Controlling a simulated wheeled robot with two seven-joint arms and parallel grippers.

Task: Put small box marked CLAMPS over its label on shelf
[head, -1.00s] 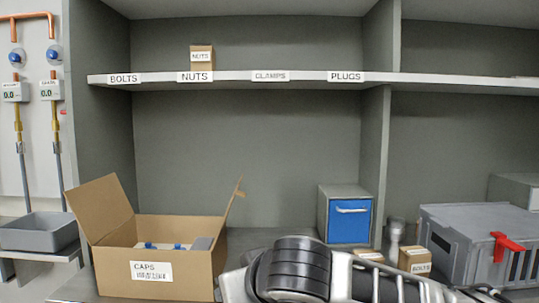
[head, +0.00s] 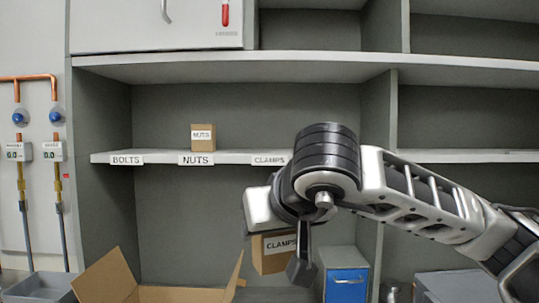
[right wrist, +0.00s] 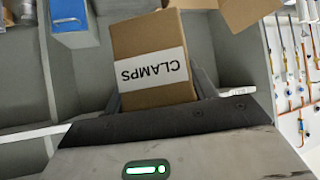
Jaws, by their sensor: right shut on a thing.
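The small box marked CLAMPS (head: 270,254) is brown cardboard with a white label. My right gripper (head: 284,262) is shut on it and holds it in the air below the shelf. In the right wrist view the box (right wrist: 148,90) sits between the fingers, its label upside down in the picture. The CLAMPS label (head: 270,160) is on the front edge of the shelf (head: 225,155), partly beside my arm, above the held box. My left gripper is not in view.
A small NUTS box (head: 202,137) stands on the shelf over the NUTS label (head: 196,160). The BOLTS label (head: 127,160) has bare shelf above it. An open carton (head: 108,278) and a blue-fronted cabinet (head: 346,284) stand below. Another shelf (head: 225,66) runs overhead.

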